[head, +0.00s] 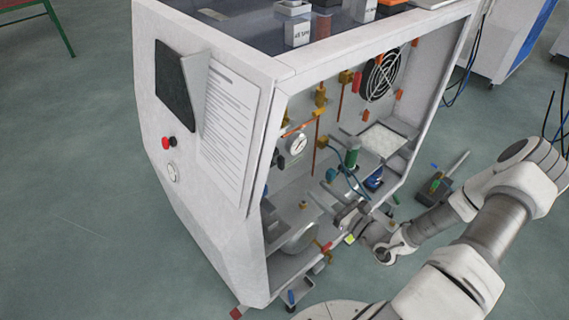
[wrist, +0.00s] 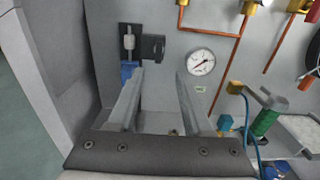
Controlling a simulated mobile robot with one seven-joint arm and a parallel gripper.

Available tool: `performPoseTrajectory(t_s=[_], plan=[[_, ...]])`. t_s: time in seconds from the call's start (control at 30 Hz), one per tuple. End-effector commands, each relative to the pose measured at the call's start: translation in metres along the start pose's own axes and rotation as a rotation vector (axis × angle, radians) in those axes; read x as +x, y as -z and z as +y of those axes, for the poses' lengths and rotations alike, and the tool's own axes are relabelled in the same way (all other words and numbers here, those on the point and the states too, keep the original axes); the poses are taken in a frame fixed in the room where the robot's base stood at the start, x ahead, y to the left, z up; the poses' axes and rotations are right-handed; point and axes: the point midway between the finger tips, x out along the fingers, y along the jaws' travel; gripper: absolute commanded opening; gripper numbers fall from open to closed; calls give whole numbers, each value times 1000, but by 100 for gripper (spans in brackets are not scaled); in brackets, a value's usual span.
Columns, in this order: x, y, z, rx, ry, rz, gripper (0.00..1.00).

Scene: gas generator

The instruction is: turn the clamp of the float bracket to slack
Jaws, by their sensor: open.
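A dark bracket (wrist: 131,42) on the grey inner wall holds a small pale upright cylinder, which looks like the float. A black block (wrist: 152,47) at its right side looks like the clamp; its exact setting is too small to tell. A blue part (wrist: 128,70) sits just below, partly behind my left finger. My gripper (wrist: 159,75) is open and empty, its fingers pointing toward the wall below the clamp, apart from it. In the head view my gripper (head: 347,210) is at the cabinet's open side. I cannot make out the bracket clearly in the head view.
A round gauge (wrist: 201,62) is right of the bracket, with copper pipes (wrist: 240,45) above and beside it. A green cylinder (wrist: 266,122) with a blue hose stands at right. The white cabinet (head: 225,150) frames the opening; a fan (head: 381,75) is at its back.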

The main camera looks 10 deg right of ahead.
Motion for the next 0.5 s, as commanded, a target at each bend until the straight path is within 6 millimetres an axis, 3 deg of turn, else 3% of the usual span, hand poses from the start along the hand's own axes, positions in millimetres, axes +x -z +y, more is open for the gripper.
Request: performPoseTrajectory(t_s=[0.5], plan=[[112, 1, 2, -3, -6, -1, 50]])
